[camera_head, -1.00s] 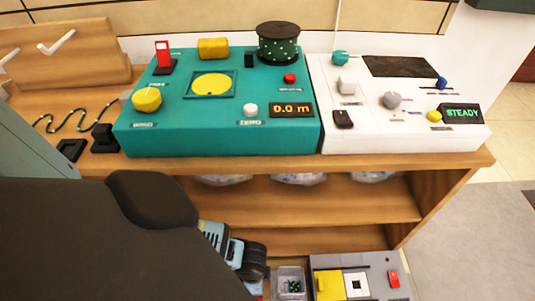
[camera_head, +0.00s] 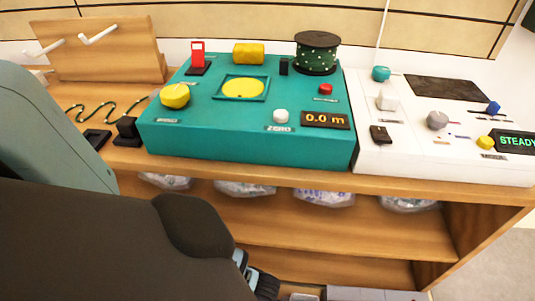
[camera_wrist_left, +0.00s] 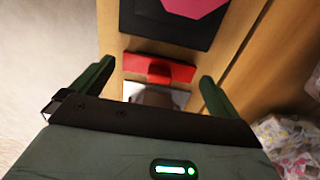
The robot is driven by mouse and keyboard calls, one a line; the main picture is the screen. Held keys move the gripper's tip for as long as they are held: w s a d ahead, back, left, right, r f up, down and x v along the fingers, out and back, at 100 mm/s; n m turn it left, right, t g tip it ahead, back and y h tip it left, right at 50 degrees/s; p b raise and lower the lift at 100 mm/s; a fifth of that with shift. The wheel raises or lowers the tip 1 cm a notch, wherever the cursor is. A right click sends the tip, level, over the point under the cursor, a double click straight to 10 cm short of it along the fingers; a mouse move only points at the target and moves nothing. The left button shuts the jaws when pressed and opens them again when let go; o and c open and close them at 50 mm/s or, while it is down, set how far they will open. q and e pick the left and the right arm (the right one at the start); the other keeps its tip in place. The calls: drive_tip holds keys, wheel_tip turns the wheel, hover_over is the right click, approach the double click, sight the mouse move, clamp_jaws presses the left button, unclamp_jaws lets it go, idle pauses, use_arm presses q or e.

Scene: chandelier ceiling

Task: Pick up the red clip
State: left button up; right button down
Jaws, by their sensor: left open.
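In the left wrist view a flat red piece, which looks like the red clip (camera_wrist_left: 158,70), lies on a wooden surface with a rounded dark red part at its middle. My left gripper (camera_wrist_left: 152,88) is open and empty, with one dark green finger on each side of the red piece. I cannot tell how far above it the fingers are. In the head view my dark arm covers the lower left and my left fingertips are hidden. A separate red upright piece (camera_head: 197,52) stands on a black base on the teal console. My right gripper is not in view.
A spool (camera_head: 316,52) stands at the back. A black tray-like piece with a pink shape (camera_wrist_left: 150,22) lies beyond the red piece. Bags (camera_head: 323,197) sit on the shelf below.

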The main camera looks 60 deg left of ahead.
use_arm(q)
drive_tip(key=shift+f, duration=0.8)
drive_tip(key=shift+r, duration=0.1)
drive_tip(key=c, duration=0.7)
drive_tip(key=shift+r, duration=0.1)
